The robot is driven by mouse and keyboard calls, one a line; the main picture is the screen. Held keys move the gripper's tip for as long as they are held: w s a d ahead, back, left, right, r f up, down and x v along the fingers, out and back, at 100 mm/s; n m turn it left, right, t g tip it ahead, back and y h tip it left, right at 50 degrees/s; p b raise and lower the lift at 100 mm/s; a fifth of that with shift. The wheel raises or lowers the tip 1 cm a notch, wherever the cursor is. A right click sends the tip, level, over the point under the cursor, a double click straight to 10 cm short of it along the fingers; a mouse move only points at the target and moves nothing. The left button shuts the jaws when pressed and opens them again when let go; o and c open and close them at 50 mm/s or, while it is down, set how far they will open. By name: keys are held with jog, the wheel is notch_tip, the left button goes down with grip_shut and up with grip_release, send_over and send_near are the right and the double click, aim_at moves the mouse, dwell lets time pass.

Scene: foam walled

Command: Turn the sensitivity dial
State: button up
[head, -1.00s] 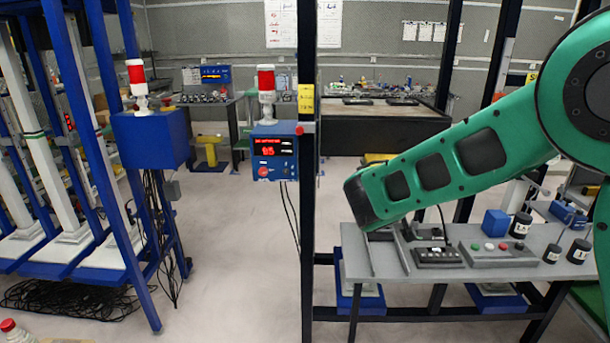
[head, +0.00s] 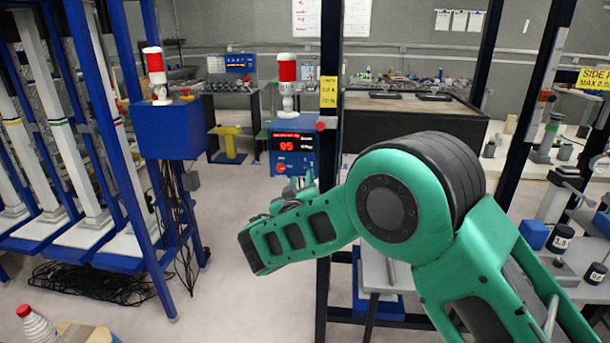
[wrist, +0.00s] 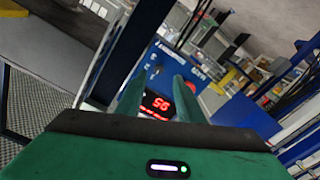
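A blue control box (head: 292,145) with a lit red display and a red-and-white beacon on top is mounted by a dark post. A red button or knob (head: 281,167) sits low on its face. The labels are too small to read, so I cannot tell which control is the sensitivity dial. My gripper (head: 300,184) is at the box's lower front, partly covering the lower controls. In the wrist view my gripper (wrist: 158,88) has its two fingers apart with nothing between them, pointing at the tilted box face and its red display (wrist: 156,104). Contact cannot be told.
A dark post (head: 327,200) with a yellow label stands right of the box. A second blue box (head: 170,130) with a beacon is on the blue rack at left. A grey bench lies behind my arm at lower right. Open floor (head: 235,250) lies between rack and post.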

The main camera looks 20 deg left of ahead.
aim_at(304, 169)
jog(key=shift+x, duration=2.55)
jog(key=shift+d, duration=0.15)
grip_shut()
